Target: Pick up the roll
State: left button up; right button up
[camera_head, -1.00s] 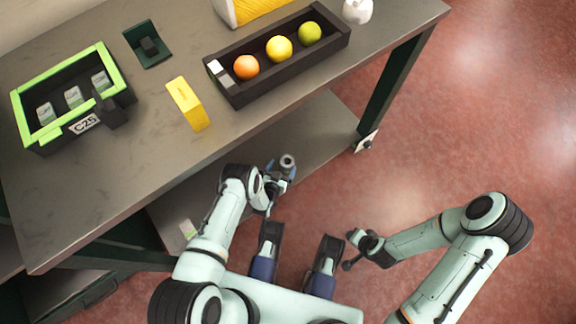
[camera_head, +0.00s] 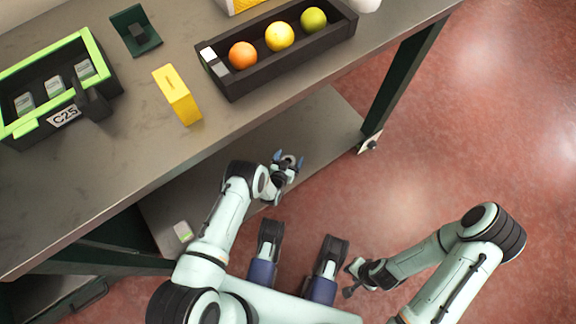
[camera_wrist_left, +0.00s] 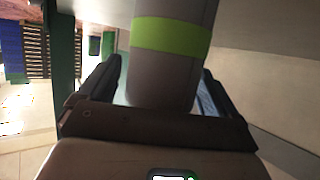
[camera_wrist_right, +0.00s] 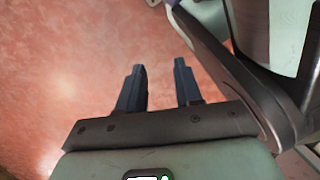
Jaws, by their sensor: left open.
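A grey cylinder with a green band, which looks like the roll (camera_wrist_left: 172,78), stands between the fingers of my left gripper (camera_wrist_left: 160,70) in the left wrist view. Its lower end is near the gripper's palm, and its top is cut off. In the head view the left gripper (camera_head: 288,160) is below the table's front edge, over the lower shelf, with its blue fingertips apart. The roll is small and partly hidden there. Whether a finger touches it I cannot tell. My right gripper (camera_wrist_right: 160,70) is open and empty above the red floor.
The table (camera_head: 130,165) holds a green-rimmed crate (camera_head: 95,45), a yellow block (camera_head: 177,95), a dark green stand (camera_head: 135,30) and a black tray (camera_head: 300,62) with three fruits. A small white-and-green box (camera_head: 183,231) lies on the lower shelf (camera_head: 315,125). Open floor is at right.

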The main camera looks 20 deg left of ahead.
pick_arm(q)
jog(key=c, duration=1.1)
jog(key=shift+r, duration=0.1)
